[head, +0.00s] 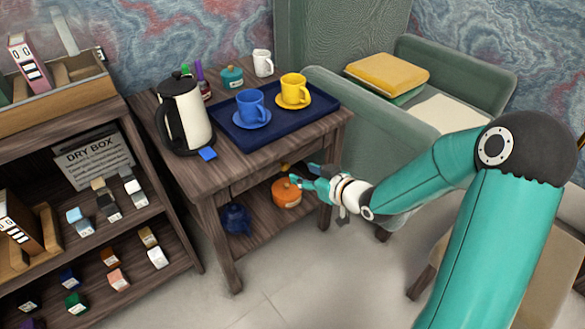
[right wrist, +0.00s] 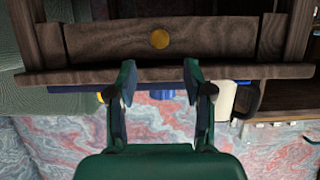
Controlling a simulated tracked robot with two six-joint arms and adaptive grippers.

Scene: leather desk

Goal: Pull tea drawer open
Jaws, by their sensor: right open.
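The tea drawer (head: 254,178) is in the front of the dark wooden side table, under its top, and looks closed. Its front (right wrist: 105,40) fills the upper part of the right wrist view, which is upside down, with a round brass knob (right wrist: 159,39) at its middle. My right gripper (head: 303,175) is in front of the drawer, and its arm partly hides the drawer's right part. In the right wrist view the two fingers (right wrist: 160,76) are spread apart and empty, lined up on either side of the knob but apart from it. My left gripper is not in view.
On the table (head: 195,163) stand a kettle (head: 185,115) and a blue tray (head: 240,140) with a blue cup (head: 251,106) and a yellow cup (head: 293,88). An orange pot (head: 286,194) and a dark blue pot (head: 236,218) sit on the lower shelf. A green armchair (head: 345,95) is right.

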